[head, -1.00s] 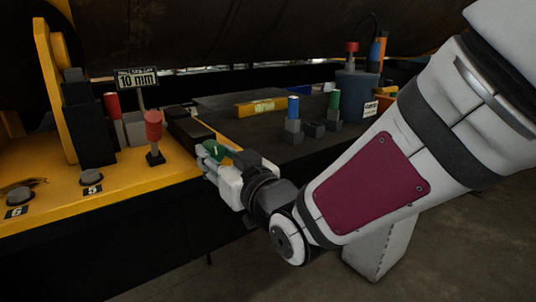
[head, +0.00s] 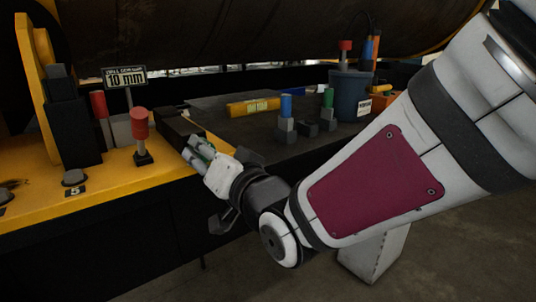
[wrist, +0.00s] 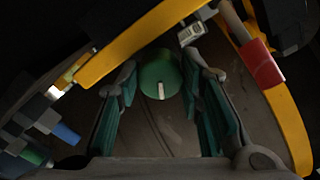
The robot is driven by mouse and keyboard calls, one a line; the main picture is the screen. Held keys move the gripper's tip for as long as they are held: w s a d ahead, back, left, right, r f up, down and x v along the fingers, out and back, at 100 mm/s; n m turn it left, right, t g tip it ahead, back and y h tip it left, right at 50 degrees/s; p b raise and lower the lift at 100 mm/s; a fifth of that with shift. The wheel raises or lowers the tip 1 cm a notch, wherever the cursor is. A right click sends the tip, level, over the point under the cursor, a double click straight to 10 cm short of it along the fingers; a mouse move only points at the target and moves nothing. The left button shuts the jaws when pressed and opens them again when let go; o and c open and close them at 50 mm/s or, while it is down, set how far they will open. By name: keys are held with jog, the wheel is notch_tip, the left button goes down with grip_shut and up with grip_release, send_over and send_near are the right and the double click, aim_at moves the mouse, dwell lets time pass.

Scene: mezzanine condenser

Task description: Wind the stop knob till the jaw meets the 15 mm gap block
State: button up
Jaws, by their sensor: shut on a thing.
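The green round stop knob (wrist: 153,72) with a white mark on its face sits between the fingertips in the wrist view. My gripper (wrist: 160,84) is shut on it, a teal-padded finger at each side. In the head view my gripper (head: 200,147) is at the front edge of the yellow bench, and the knob is mostly hidden by the fingers. A sign (head: 125,77) behind reads 10 mm. Dark blocks (head: 178,124) lie just behind the gripper; I cannot tell which is the jaw. I cannot identify the 15 mm gap block or any contact with it.
A red-topped post (head: 140,124) stands left of my gripper on the yellow bench (head: 110,188). Blue-handled (head: 286,106) and green-handled (head: 328,98) pieces stand on the dark top. A yellow bar (head: 253,106) and a blue-grey bucket (head: 350,95) are farther back.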

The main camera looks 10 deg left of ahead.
jog(key=shift+r+m+p, duration=0.1)
jog(key=shift+m+p, duration=0.3)
jog(key=shift+m, duration=4.5)
jog(key=o, duration=1.2)
jog(key=shift+c, duration=0.2)
